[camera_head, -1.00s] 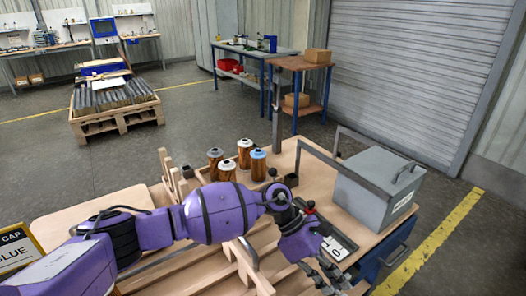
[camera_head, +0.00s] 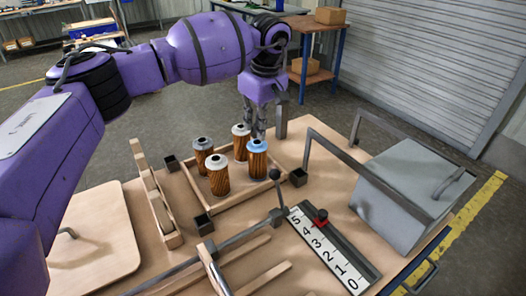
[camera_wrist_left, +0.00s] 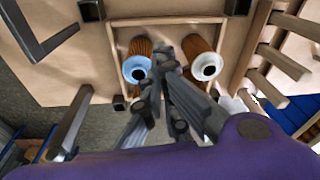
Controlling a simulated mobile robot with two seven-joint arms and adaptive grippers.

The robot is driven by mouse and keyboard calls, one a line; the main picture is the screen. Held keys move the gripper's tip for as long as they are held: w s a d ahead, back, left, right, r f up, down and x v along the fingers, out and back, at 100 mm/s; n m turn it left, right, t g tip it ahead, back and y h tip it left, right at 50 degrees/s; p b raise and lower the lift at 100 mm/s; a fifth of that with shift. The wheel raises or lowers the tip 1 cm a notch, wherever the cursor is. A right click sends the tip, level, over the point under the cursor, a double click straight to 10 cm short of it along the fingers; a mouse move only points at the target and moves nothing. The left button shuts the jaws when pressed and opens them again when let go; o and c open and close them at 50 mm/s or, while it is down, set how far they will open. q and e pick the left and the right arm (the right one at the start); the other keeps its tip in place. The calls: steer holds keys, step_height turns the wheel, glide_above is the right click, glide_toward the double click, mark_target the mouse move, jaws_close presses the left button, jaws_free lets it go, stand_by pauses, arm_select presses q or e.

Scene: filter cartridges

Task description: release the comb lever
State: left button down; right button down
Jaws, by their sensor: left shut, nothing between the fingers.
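A dark lever with a round black knob (camera_head: 275,175) stands up from a pivot block (camera_head: 278,216) beside the numbered scale; which part is the comb lever I cannot tell for certain. A long grey bar (camera_head: 225,245) runs from the block to the lower left. A wooden toothed piece (camera_head: 158,205) stands left of the cartridge tray; slatted wood also shows in the left wrist view (camera_wrist_left: 278,62). My left gripper (camera_head: 256,130) points down over the tray, close to the blue-topped cartridge (camera_head: 257,158), away from the lever. Its fingers (camera_wrist_left: 165,85) are shut and empty.
Several copper cartridges, one being white-topped (camera_head: 218,178), stand in a shallow wooden tray (camera_head: 235,198). A scale (camera_head: 325,250) with a red slider (camera_head: 320,217) lies right of the lever. A grey box (camera_head: 405,190) with a handle frame stands at the right.

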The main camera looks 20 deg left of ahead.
arm_select(q)
steer(key=f, duration=0.3)
steer(key=a+f, duration=0.1)
steer(key=f, duration=0.5)
steer(key=shift+a+f, duration=0.15)
steer(key=shift+f, duration=0.05)
steer(key=shift+s+d+f+p, duration=0.1)
steer(key=shift+d+f+p, duration=0.05)
steer(key=shift+d+p, duration=0.25)
steer(key=d, duration=0.1)
steer(key=s, duration=0.1)
steer(key=d+p, duration=0.1)
steer(key=shift+s+d+r, duration=0.25)
steer(key=shift+d, duration=0.1)
arm_select(e)
steer(key=shift+v, duration=0.75)
arm_select(q)
steer(key=shift+r, duration=0.1)
arm_select(e)
steer(key=shift+d, duration=0.15)
